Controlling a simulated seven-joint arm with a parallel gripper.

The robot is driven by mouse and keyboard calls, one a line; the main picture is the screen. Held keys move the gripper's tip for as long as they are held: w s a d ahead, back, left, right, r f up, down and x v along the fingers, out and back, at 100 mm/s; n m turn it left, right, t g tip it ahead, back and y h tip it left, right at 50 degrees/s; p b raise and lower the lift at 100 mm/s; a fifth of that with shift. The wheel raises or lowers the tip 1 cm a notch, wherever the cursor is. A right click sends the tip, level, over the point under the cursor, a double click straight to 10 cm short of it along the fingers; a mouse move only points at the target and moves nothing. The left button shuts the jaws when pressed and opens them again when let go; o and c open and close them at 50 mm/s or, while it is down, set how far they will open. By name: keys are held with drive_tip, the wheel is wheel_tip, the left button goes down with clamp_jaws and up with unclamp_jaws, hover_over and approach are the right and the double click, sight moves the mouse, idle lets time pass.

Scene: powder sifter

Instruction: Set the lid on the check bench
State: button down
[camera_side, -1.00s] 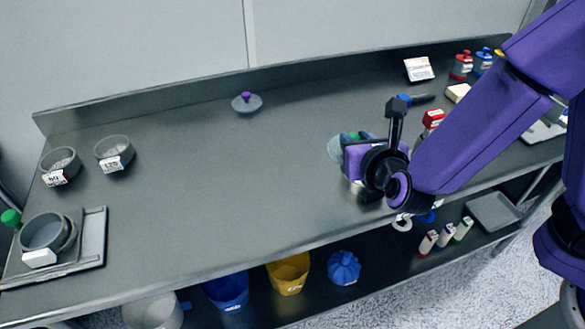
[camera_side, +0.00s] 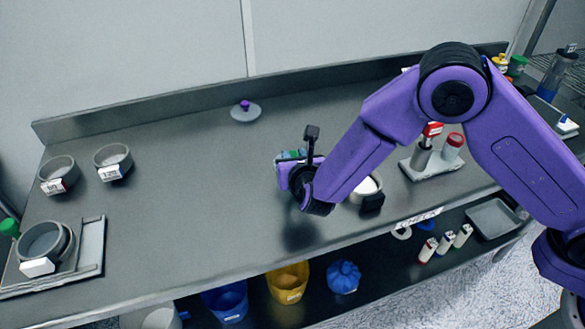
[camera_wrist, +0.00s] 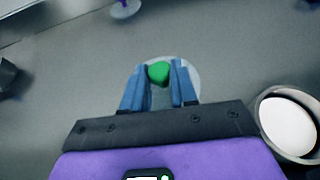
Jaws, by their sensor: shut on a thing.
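My gripper (camera_wrist: 159,88) is shut on the green knob (camera_wrist: 158,72) of a grey disc lid (camera_wrist: 188,76). In the side view my gripper (camera_side: 292,157) holds it above the middle of the grey bench (camera_side: 200,190); the arm hides most of the lid there. A label that seems to read CHECK (camera_side: 418,217) is on the bench's front edge, to the right of my gripper. An open round container with white contents (camera_side: 370,186) stands just right of my gripper, partly behind my arm. It also shows at the right of the wrist view (camera_wrist: 290,125).
A second grey lid with a purple knob (camera_side: 245,112) lies at the back. Several grey sieves (camera_side: 113,160) and a tray (camera_side: 90,245) stand at the left. A holder with red-topped items (camera_side: 435,165) is at the right. The bench left of my gripper is clear.

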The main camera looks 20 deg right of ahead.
drive_tip(key=shift+w+f, duration=0.15)
drive_tip(key=shift+f, duration=0.1)
drive_tip(key=shift+w+a+f, duration=0.15)
drive_tip(key=shift+f, duration=1.5)
drive_tip(key=shift+f, duration=0.1)
drive_tip(key=c, duration=0.9)
unclamp_jaws()
drive_tip(key=shift+s+a+r, duration=0.1)
drive_tip(key=shift+s+r, duration=0.15)
drive_tip(key=shift+s, duration=0.05)
drive_tip(key=v, duration=1.1)
drive_tip(key=shift+s+r, duration=0.1)
drive_tip(key=shift+s, duration=0.1)
